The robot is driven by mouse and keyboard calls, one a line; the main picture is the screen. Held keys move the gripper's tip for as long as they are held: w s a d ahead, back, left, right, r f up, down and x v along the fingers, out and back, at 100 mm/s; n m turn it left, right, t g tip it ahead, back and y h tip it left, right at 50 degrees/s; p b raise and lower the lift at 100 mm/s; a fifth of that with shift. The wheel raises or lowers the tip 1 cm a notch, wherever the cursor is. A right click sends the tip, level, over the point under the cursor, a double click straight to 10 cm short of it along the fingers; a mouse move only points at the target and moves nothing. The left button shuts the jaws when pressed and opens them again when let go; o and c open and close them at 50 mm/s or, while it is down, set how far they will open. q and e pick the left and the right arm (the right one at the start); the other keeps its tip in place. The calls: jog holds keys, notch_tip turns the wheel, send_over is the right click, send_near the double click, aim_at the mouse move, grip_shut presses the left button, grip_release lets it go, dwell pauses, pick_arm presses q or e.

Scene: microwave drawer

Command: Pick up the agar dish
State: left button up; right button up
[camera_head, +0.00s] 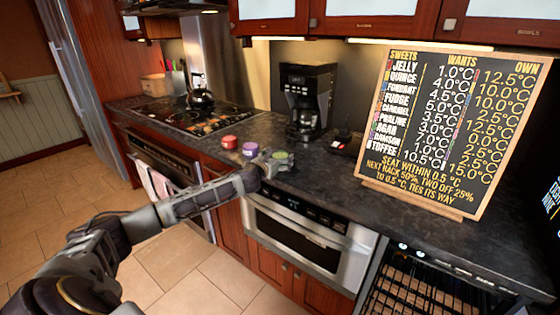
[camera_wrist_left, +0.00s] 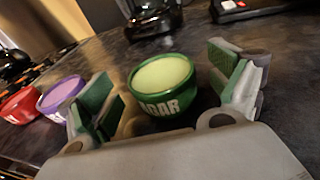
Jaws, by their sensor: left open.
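The agar dish is a small green bowl with pale green contents and "AGAR" on its side. It stands upright on the dark counter in the head view (camera_head: 282,155) and shows in the wrist view (camera_wrist_left: 162,78). My left gripper (camera_head: 276,162) reaches over the counter's front edge to the dish. In the wrist view its open fingers (camera_wrist_left: 165,100) stand to either side of the dish, with visible gaps between pads and bowl. The dish rests on the counter. My right gripper is not in view.
A purple dish (camera_head: 250,148) and a red dish (camera_head: 229,142) stand to the left of the agar dish. A coffee maker (camera_head: 307,100) is behind. A sweets board (camera_head: 450,130) stands at the right. A stove with a kettle (camera_head: 200,98) is at the left.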

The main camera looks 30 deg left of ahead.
aim_at(278, 157)
pick_arm(q)
jog(key=shift+c, duration=0.2)
jog(key=c, duration=1.2)
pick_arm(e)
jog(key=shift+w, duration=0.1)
pick_arm(q)
jog(key=shift+r, duration=0.1)
jog(key=shift+c, duration=0.2)
jog(key=shift+r, duration=0.6)
notch_tip(278, 157, up, 7)
jog(key=shift+r+p, duration=0.2)
jog(key=shift+p, duration=1)
jog(key=shift+r, duration=0.7)
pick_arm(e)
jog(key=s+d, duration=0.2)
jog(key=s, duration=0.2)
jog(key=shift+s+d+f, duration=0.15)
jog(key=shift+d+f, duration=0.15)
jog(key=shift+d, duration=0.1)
